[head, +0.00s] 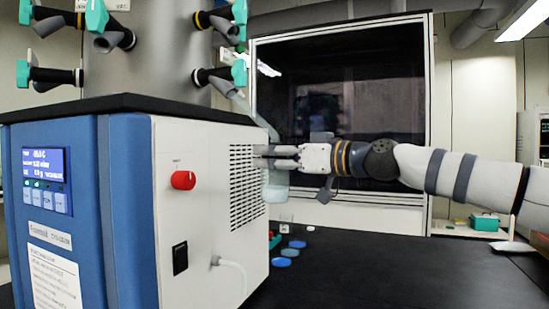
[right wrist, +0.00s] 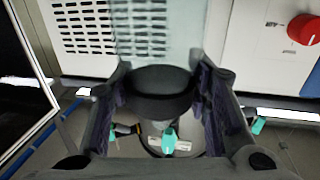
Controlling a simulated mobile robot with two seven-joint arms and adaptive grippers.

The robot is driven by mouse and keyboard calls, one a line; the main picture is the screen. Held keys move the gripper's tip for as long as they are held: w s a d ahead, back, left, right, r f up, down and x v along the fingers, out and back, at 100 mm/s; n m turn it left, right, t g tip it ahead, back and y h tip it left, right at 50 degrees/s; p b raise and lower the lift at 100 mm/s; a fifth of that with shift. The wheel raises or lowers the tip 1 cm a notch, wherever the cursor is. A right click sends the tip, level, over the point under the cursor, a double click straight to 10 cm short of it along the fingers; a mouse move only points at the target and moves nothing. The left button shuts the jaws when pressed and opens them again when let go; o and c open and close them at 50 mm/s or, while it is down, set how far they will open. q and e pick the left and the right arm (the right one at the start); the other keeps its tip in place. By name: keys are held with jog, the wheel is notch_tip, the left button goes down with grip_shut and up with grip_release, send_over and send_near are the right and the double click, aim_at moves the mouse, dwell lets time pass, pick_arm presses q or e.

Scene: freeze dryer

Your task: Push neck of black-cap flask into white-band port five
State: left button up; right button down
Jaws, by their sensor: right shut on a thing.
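My right gripper (head: 272,157) is shut on the black-cap flask beside the dryer's white side wall. In the right wrist view the gripper (right wrist: 152,100) has its fingers on both sides of the flask's black cap (right wrist: 155,90). The pale clear flask body (head: 276,188) hangs below the fingers; the fingers hide the cap in the head view. A grey tube (head: 258,115) slants from above the gripper up left toward the lower right port (head: 208,76). I cannot tell whether its end touches or enters that port. My left gripper is not in view.
The drum (head: 160,60) carries several black ports with teal valves. The freeze dryer has a red knob (head: 183,180) and vents on its white side. Blue discs (head: 281,262) lie on the black bench (head: 400,265), which is mostly clear at right. A dark-windowed cabinet (head: 340,90) stands behind.

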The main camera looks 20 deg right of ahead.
jog(key=shift+w+a+r, duration=0.25)
jog(key=shift+w+r, duration=0.05)
jog(key=shift+r, duration=0.2)
jog(key=shift+w+a+r, duration=0.2)
jog(key=shift+w+r, duration=0.05)
jog(key=shift+r, duration=0.25)
dwell(0.6)
jog(key=c, duration=0.8)
grip_release()
jog(key=shift+a+f, duration=0.1)
jog(key=shift+o, duration=0.2)
jog(key=shift+f, duration=0.15)
jog(key=v, duration=1.2)
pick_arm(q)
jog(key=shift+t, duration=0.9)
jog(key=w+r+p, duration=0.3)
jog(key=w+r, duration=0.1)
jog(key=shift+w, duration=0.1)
pick_arm(e)
jog(key=v, duration=0.7)
